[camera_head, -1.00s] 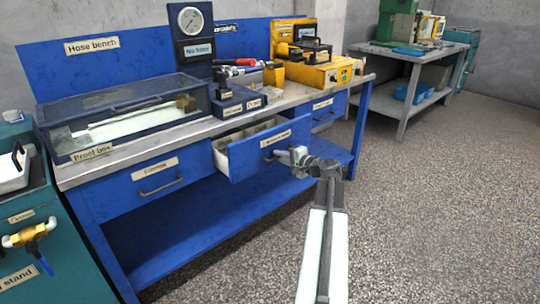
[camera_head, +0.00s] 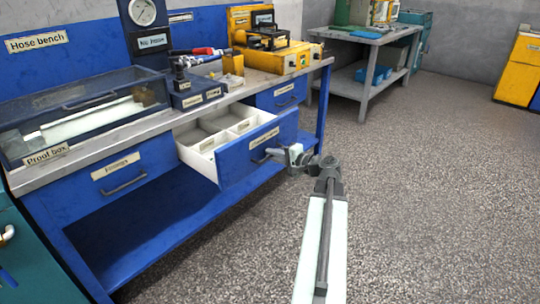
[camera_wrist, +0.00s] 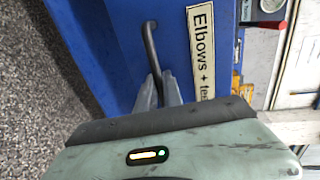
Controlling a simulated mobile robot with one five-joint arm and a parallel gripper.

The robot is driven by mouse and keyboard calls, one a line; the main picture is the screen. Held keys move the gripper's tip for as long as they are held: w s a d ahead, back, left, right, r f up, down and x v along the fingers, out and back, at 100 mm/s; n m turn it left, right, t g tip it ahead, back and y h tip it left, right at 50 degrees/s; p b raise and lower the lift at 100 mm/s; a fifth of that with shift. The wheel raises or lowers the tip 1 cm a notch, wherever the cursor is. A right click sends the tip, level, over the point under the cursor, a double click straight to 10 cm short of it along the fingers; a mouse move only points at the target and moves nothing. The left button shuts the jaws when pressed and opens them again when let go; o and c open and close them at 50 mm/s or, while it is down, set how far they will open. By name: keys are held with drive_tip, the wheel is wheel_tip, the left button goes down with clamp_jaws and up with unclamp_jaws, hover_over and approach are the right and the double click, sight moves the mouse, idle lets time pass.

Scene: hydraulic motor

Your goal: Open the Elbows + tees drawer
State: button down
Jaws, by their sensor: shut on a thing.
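The Elbows + tees drawer (camera_head: 236,165) is the middle drawer of the blue hose bench. It stands pulled well out, and its pale divided inside shows. Its label (camera_wrist: 201,50) reads "Elbows + te..." in the wrist view. Its dark bar handle (camera_wrist: 150,45) runs down between my fingertips. My gripper (camera_wrist: 158,88) is shut on the handle; in the head view my gripper (camera_head: 276,154) is at the drawer front, at the handle's right part. The exact contact is partly hidden by the fingers.
A closed drawer (camera_head: 122,178) is on the left and another closed drawer (camera_head: 284,93) on the right. A clear-lidded proof box (camera_head: 70,110) and a yellow machine (camera_head: 275,58) stand on the bench top. The speckled floor on the right is free.

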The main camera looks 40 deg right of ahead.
drive_tip(key=shift+w+a, duration=0.1)
drive_tip(key=shift+a, duration=0.15)
drive_tip(key=c, duration=1.8)
unclamp_jaws()
drive_tip(key=shift+o, duration=0.2)
drive_tip(key=p+v, duration=0.1)
drive_tip(key=v, duration=0.6)
drive_tip(key=shift+s+p, duration=0.3)
drive_tip(key=shift+s, duration=0.1)
drive_tip(key=shift+r, duration=0.1)
